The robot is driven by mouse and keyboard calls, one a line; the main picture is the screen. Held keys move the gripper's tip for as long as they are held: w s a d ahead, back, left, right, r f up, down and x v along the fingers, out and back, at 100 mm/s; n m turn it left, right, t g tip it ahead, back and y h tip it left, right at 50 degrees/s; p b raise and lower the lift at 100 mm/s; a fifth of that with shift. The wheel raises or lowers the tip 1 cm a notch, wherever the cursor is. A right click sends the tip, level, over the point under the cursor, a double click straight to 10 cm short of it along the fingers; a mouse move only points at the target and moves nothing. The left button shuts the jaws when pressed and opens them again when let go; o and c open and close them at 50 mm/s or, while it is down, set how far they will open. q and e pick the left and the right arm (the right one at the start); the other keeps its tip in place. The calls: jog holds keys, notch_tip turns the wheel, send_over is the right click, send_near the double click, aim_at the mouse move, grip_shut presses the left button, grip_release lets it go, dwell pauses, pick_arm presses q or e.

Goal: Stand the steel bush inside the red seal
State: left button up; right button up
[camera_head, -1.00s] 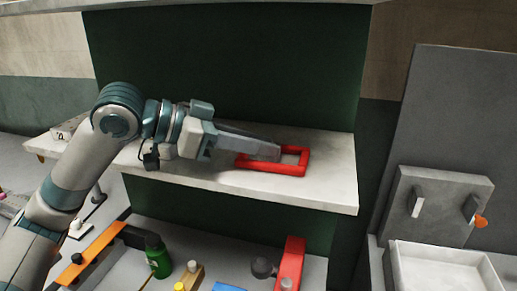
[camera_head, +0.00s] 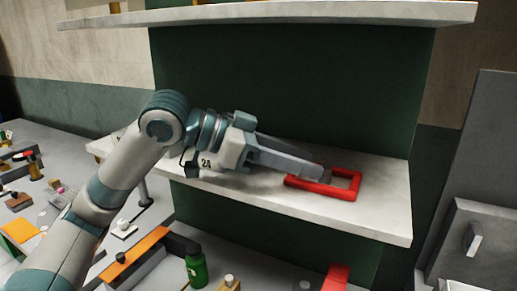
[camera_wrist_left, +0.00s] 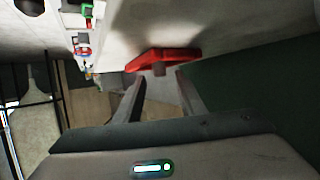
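The red seal (camera_head: 345,195), a red rectangular frame, lies flat on the pale shelf. It also shows ahead of the fingers in the left wrist view (camera_wrist_left: 172,55). A small dull brown-grey piece, which looks like the steel bush (camera_wrist_left: 158,69), stands at the seal's near side in that view, between and just beyond my fingertips. I cannot tell for sure whether it is inside the frame. My left gripper (camera_wrist_left: 160,80) is open, with gaps on both sides of the bush. In the head view, my left gripper (camera_head: 318,172) reaches over the seal's far left part. My right gripper is out of view.
The shelf (camera_head: 385,205) has free room right of the seal, and a dark green panel (camera_head: 300,90) stands behind it. An upper shelf (camera_head: 290,14) runs above. Below are a green bottle (camera_head: 196,268) and an orange-topped bar (camera_head: 135,252). A grey unit (camera_head: 480,240) stands right.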

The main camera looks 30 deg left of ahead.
pick_arm(q)
jog(key=b+v, duration=0.2)
jog(key=v, duration=0.6)
jog(key=shift+s+a, duration=0.1)
jog(key=shift+a, duration=0.15)
jog(key=shift+v, duration=0.75)
jog(key=shift+d, duration=0.1)
dwell(0.6)
